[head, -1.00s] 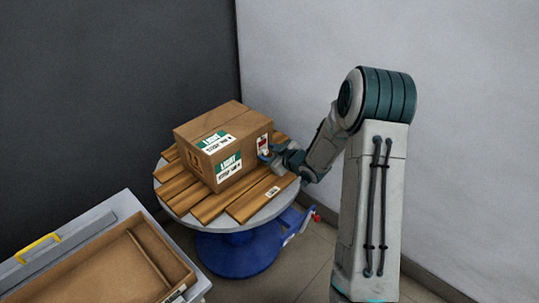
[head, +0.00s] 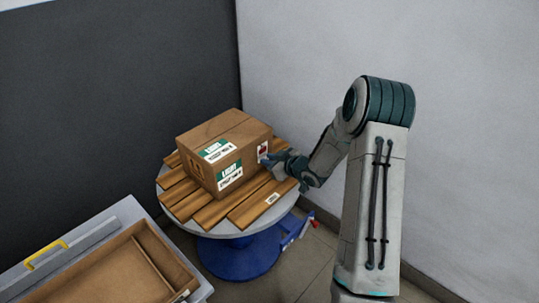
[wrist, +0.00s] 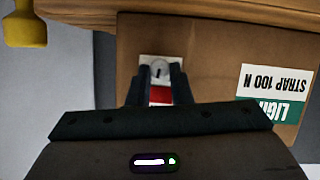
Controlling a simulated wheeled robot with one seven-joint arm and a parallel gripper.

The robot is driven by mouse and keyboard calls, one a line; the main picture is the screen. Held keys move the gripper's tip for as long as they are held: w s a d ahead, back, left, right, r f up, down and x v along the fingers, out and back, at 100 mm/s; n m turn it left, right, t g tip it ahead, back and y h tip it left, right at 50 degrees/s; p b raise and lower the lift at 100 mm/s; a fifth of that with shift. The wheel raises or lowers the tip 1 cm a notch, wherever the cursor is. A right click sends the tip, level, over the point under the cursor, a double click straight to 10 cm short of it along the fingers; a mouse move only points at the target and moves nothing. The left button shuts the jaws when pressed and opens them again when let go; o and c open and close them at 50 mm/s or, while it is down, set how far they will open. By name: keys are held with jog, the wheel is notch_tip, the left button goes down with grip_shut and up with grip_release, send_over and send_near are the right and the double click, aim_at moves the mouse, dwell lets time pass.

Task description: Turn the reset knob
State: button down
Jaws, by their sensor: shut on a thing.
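A cardboard box (head: 232,135) with green and white labels stands on wooden slats. A small white plate (wrist: 147,61) with a red patch (wrist: 160,95) is on its side face; this plate also shows in the head view (head: 263,148). A small grey round knob (wrist: 160,71) with a dark mark sits on the plate. My gripper (wrist: 160,73) is at this face, one dark finger on each side of the knob, shut on it. The exact finger contact is hard to see. In the head view my gripper (head: 268,160) hides part of the plate.
The slats (head: 210,213) lie on a round grey table (head: 238,238) with a blue base (head: 237,262). A grey bench with a brown tray (head: 130,258) and yellow handle (head: 46,254) is at lower left. Walls stand behind and at right. A yellow object (wrist: 25,30) shows in the wrist view.

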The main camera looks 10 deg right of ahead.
jog(key=m+p, duration=0.1)
jog(key=p, duration=0.1)
jog(key=m+g+y+p, duration=0.1)
jog(key=p, duration=0.1)
jog(key=m+p, duration=0.1)
jog(key=p, duration=0.2)
jog(key=shift+w+d+r+y, duration=0.1)
jog(key=shift+d+r+y, duration=0.2)
jog(key=shift+y, duration=0.1)
jog(key=m+y+p, duration=0.1)
jog(key=m+g+y+p, duration=0.1)
jog(key=m+p, duration=0.1)
jog(key=shift+w+d+f, duration=0.1)
jog(key=shift+w+f, duration=0.05)
jog(key=shift+f, duration=0.25)
jog(key=m, duration=0.1)
jog(key=m+y, duration=0.1)
jog(key=shift+w+d+f+m+g, duration=0.1)
jog(key=shift+f+m+g, duration=0.15)
jog(key=shift+m+g, duration=0.05)
jog(key=shift+f+m+y+b, duration=0.15)
jog(key=shift+m+y+b, duration=0.4)
jog(key=shift+m+y, duration=0.65)
jog(key=shift+m, duration=0.4)
jog(key=c, duration=1.3)
grip_release()
